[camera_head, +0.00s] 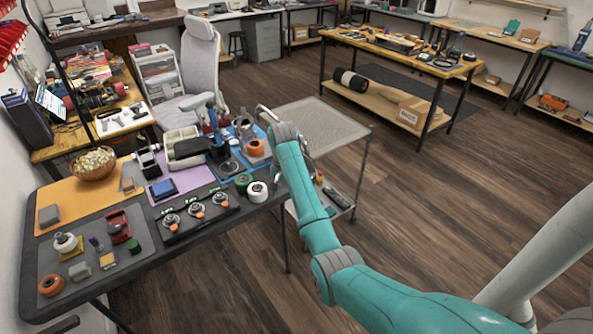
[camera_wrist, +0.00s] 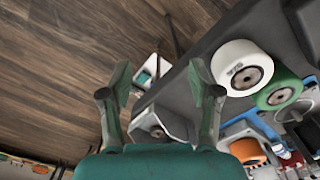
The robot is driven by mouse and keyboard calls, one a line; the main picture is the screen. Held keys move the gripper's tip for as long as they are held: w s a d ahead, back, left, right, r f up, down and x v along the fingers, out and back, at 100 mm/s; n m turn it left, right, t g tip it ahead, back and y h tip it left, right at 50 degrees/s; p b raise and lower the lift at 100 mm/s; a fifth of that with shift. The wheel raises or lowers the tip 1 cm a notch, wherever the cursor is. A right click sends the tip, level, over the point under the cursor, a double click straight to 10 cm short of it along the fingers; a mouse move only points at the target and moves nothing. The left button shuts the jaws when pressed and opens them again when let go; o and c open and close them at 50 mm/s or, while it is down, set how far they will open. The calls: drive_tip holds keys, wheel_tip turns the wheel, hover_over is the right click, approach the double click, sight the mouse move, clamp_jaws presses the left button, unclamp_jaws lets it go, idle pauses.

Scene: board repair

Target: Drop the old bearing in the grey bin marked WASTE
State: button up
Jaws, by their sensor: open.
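My gripper (camera_wrist: 165,85) is open in the wrist view, with nothing between its two green fingertips. Beyond and below the fingers, a grey box-like thing (camera_wrist: 182,122) sits by the table edge. A round metallic piece with a dark centre (camera_wrist: 158,132) shows in or against it; I cannot tell which. I read no WASTE mark, and cannot tell for sure whether these are the bin and the old bearing. In the head view my teal arm reaches over the right end of the dark workbench (camera_head: 238,222), and the fingertips cannot be made out.
A white wheel (camera_wrist: 243,67), a green wheel (camera_wrist: 278,95) and an orange wheel (camera_wrist: 247,150) stand close to the grey box. A black board (camera_head: 187,232) with several orange-tipped fittings lies nearer. A wire-topped cart (camera_head: 325,128) stands beyond the arm. Floor on the right is open.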

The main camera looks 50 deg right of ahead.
drive_tip(key=a+f+n, duration=0.2)
drive_tip(key=a, duration=0.5)
drive_tip(key=a+f+n, duration=0.3)
drive_tip(key=a, duration=0.5)
drive_tip(key=shift+w+a+f, duration=0.2)
drive_tip(key=shift+f, duration=0.05)
